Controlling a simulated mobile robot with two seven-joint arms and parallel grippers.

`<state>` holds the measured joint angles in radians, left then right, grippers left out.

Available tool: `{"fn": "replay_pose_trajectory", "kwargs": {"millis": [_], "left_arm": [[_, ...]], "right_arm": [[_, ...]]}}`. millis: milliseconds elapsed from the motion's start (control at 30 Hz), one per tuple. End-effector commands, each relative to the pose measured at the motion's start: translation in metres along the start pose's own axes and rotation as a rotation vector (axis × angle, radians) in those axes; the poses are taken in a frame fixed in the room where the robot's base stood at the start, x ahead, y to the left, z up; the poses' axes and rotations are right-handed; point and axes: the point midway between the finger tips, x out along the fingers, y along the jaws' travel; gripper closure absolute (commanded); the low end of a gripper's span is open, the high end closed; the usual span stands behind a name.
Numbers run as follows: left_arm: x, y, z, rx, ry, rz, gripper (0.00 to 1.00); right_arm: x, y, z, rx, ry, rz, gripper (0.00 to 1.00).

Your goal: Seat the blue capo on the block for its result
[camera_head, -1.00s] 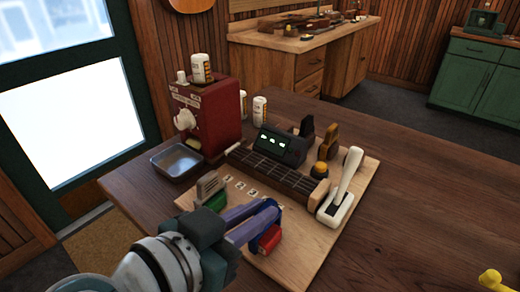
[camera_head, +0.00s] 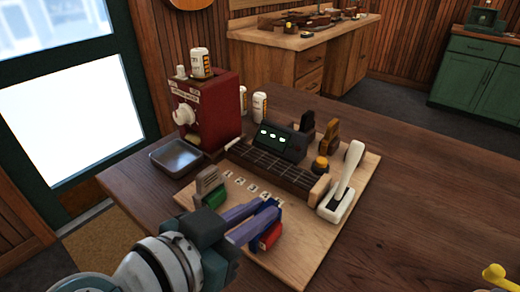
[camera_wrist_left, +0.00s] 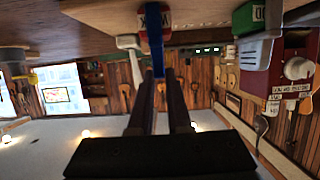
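The blue capo (camera_head: 266,207) is at my left gripper's fingertips, beside or over the red block (camera_head: 270,237); whether it touches the block is unclear. In the left wrist view the blue capo (camera_wrist_left: 154,40) overlaps the labelled red block (camera_wrist_left: 163,18). My left gripper (camera_head: 262,214) has its two purple-grey fingers close together, apparently shut on the capo. The green block (camera_head: 214,197) stands to the left, with a grey clip-like piece (camera_head: 207,180) at it. The green block (camera_wrist_left: 245,17) also shows in the left wrist view. My right gripper is not identifiable.
A wooden board (camera_head: 311,240) carries a fretted neck (camera_head: 265,173), a lit dark display (camera_head: 278,142), a white lever (camera_head: 343,183) and several numbered cards. A red machine (camera_head: 208,112) and metal tray (camera_head: 176,158) stand left. The table's right side is mostly clear.

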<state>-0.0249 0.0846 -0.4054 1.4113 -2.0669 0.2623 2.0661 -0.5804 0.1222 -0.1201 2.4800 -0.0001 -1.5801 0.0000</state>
Motion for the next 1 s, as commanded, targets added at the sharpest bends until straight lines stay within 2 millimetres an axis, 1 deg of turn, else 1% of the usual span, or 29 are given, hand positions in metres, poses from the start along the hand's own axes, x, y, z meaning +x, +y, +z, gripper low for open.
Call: {"fn": "replay_pose_trajectory", "kwargs": {"millis": [33,100,367,700,1000], "left_arm": [[0.0,0.0,-0.001,0.0,0.001,0.0,0.78],[0.0,0.0,-0.001,0.0,0.0,0.0,0.72],[-0.002,0.0,-0.001,-0.001,-0.001,0.0,0.72],[-0.03,0.0,-0.002,-0.002,-0.002,0.0,0.72],[-0.057,0.0,-0.001,-0.001,-0.002,0.0,0.72]], "right_arm": [[0.0,0.0,0.0,0.001,0.0,-0.001,0.01],[0.0,0.0,0.0,0.001,0.0,-0.001,0.01],[-0.002,-0.001,-0.001,0.004,0.001,-0.003,0.01],[-0.017,0.0,-0.006,0.004,0.001,-0.003,0.01],[-0.027,0.0,-0.009,0.004,0.001,-0.003,0.01]]}}
